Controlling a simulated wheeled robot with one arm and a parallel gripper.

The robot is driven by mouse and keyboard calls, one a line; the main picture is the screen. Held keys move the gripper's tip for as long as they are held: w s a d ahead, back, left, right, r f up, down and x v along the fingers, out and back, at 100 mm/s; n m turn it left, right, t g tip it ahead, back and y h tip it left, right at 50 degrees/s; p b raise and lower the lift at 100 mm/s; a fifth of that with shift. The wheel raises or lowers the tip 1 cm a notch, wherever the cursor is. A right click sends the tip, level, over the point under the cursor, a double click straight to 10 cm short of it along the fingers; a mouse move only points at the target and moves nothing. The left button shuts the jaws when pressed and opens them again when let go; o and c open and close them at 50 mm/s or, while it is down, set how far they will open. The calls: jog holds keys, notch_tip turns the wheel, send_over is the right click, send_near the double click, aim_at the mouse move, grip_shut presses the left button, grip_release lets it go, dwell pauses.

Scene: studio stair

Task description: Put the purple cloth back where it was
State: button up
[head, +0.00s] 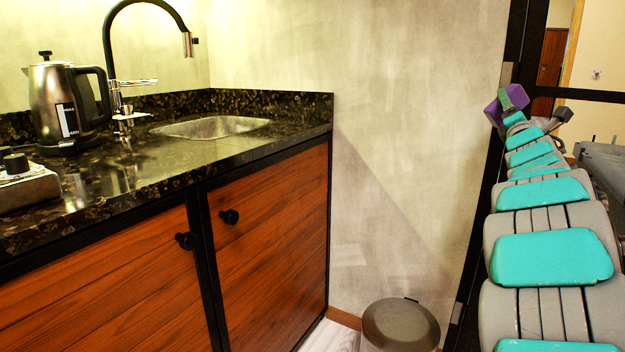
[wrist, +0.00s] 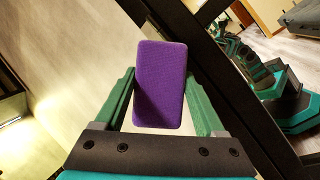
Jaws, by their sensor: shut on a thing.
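The purple cloth (wrist: 160,85) looks like a folded, rounded block. In the wrist view it sits between the two green fingers of my gripper (wrist: 160,76), which is shut on it. In the head view the purple cloth (head: 516,96) shows small at the far end of my stretched arm, at upper right, with a green finger of my gripper (head: 504,98) across it. It is held up in the air, in front of the dark frame and apart from the counter. I cannot tell the cloth's former place from these views.
A dark stone counter (head: 150,165) with a sink (head: 212,127), black tap (head: 107,45) and kettle (head: 62,105) stands at left. A lidded bin (head: 400,325) is on the floor. A black frame (wrist: 215,75) runs close beside my gripper; my arm seems mirrored beyond it.

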jog(key=w+a+f+n+t+y, duration=0.15)
jog(key=w+a+f+y, duration=0.25)
jog(key=a+f, duration=0.6)
jog(key=w+a+f+n+g+y, duration=0.1)
jog(key=w+a+f+n+y, duration=0.3)
jog(key=a+f, duration=0.65)
jog(key=s+a+f+m+h, duration=0.1)
jog(key=s+a+f, duration=0.3)
jog(key=a+f, duration=0.7)
jog(key=shift+a+m+p, duration=0.3)
jog(key=shift+a+m, duration=0.25)
jog(key=shift+t, duration=0.25)
